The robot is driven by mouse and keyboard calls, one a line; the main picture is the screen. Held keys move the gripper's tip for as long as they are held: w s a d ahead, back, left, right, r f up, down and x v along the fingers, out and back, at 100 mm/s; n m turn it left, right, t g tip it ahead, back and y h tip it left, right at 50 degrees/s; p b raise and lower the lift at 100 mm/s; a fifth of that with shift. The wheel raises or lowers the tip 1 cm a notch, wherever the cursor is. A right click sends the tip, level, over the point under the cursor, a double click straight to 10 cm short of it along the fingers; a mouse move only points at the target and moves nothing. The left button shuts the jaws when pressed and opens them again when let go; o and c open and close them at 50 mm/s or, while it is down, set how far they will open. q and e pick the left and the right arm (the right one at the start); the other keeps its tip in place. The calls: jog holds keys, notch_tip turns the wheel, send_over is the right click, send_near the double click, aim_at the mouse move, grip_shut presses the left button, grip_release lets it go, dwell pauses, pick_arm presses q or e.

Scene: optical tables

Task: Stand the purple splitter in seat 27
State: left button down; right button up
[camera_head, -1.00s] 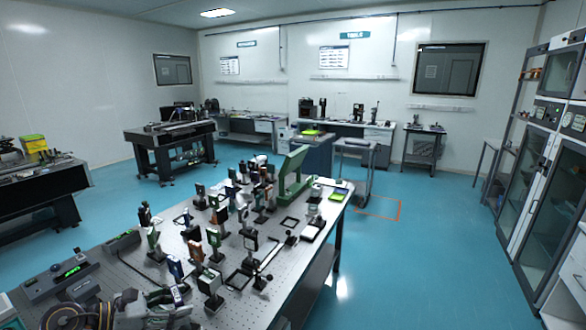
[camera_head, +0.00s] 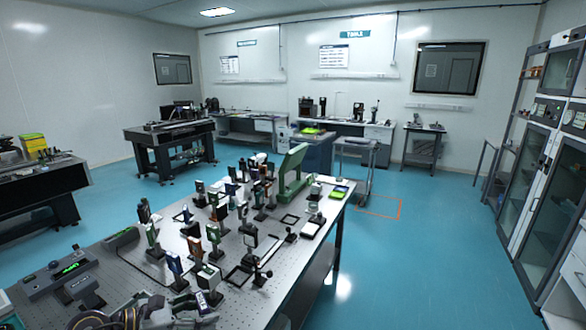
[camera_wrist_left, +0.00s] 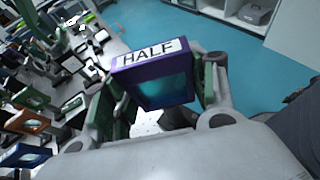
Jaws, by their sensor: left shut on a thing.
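The purple splitter (camera_wrist_left: 152,75) is a square purple frame with a greenish pane and a white label reading HALF on its edge. It sits between the green-padded fingers of my left gripper (camera_wrist_left: 158,92) in the left wrist view, held clear of the table. In the head view my left gripper (camera_head: 203,301) is at the bottom, by the table's near edge, with the splitter small and partly hidden there. My right gripper is out of view.
The perforated optical table (camera_head: 135,275) is crowded with several upright optics on posts, including an orange one (camera_head: 195,246). A green bridge-like stand (camera_head: 293,171) rises at the far end. A control box with a green display (camera_head: 68,268) sits at the left. The floor right of the table is clear.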

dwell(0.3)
pick_arm(q)
jog(key=shift+s+d+f+n+t+y, duration=0.1)
jog(key=shift+d+f+n+t+y, duration=0.15)
jog(key=shift+f+t, duration=0.2)
jog(key=shift+d+f+n+t+y, duration=0.15)
jog(key=shift+d+f+n+t, duration=0.05)
jog(key=shift+f+n+t, duration=0.2)
jog(key=shift+s+f+n+t+y, duration=0.1)
jog(key=shift+f+n+t+y, duration=0.35)
jog(key=shift+f+n+y, duration=0.15)
jog(key=shift+s+f+n+t+y, duration=0.2)
jog(key=shift+f+n+t+y, duration=0.2)
jog(key=shift+f+n+t, duration=0.2)
jog(key=shift+s+a+f+n+y, duration=0.2)
jog(key=shift+f+n+y, duration=0.15)
jog(key=shift+y, duration=0.05)
jog(key=shift+s+a+f+n+y, duration=0.2)
jog(key=shift+f+n+y, duration=0.1)
jog(key=shift+f+y, duration=0.1)
jog(key=shift+w, duration=0.1)
